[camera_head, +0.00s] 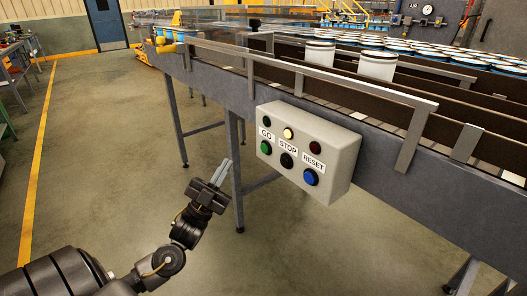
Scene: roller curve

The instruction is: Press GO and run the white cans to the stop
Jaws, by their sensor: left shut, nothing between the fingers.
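The control box (318,148) is mounted on the near side of the conveyor. Its green GO button (265,147) is at the left, the black STOP button (286,160) in the middle and the blue RESET button (311,177) at the right. The lamp above STOP glows pale yellow; the other two look dark. Two white cans (378,66) (319,53) stand upright on the conveyor behind the rail. My left gripper (222,172) is shut and empty, left of and below the GO button, apart from the box. My right gripper is not in view.
The conveyor (222,88) with its metal guard rail (330,77) runs from back left to front right on grey legs. Many blue-rimmed cans (432,48) stand behind it. Open floor (110,170) lies to the left.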

